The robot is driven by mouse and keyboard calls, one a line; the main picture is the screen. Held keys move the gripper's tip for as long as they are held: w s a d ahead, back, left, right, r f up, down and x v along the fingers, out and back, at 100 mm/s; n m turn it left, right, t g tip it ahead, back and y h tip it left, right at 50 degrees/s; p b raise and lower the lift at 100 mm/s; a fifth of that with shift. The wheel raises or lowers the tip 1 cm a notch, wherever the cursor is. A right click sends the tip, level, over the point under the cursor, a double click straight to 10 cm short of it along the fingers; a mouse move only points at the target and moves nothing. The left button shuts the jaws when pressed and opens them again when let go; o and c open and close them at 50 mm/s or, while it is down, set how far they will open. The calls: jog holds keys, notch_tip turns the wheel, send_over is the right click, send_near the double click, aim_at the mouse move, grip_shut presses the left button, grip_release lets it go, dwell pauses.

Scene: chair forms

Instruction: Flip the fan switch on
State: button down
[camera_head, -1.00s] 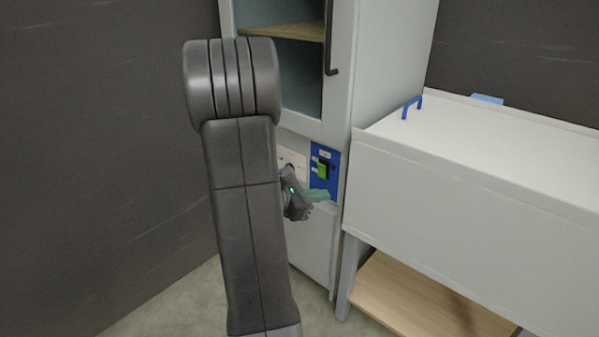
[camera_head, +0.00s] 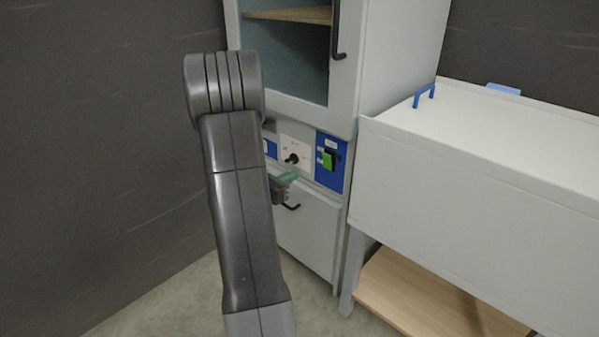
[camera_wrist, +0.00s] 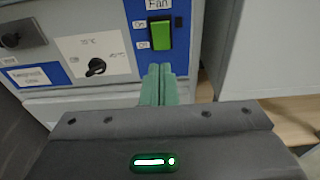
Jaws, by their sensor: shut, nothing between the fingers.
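The fan switch (camera_head: 329,161) is a green rocker on a blue panel at the cabinet's right side. In the wrist view the switch (camera_wrist: 160,34) sits under a "Fan" label, with small labels at its left. Which way the rocker is tilted is hard to tell. My gripper (camera_head: 292,175) is shut and empty, with its green fingers together. In the head view it is to the left of and below the switch. In the wrist view the fingertips (camera_wrist: 160,69) appear just below the switch; contact is not visible.
A black knob (camera_head: 292,159) on a white plate is left of the switch. A cabinet door with a black handle (camera_head: 292,207) lies below. A white bench (camera_head: 450,180) with a blue handle (camera_head: 424,95) stands at the right. A dark wall (camera_head: 110,150) is at the left.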

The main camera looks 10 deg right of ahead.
jog(key=b, duration=0.2)
send_near(326, 158)
jog(key=x, duration=0.5)
jog(key=shift+f, duration=0.25)
jog(key=shift+w+d+r, duration=0.2)
jog(key=shift+w+d, duration=0.3)
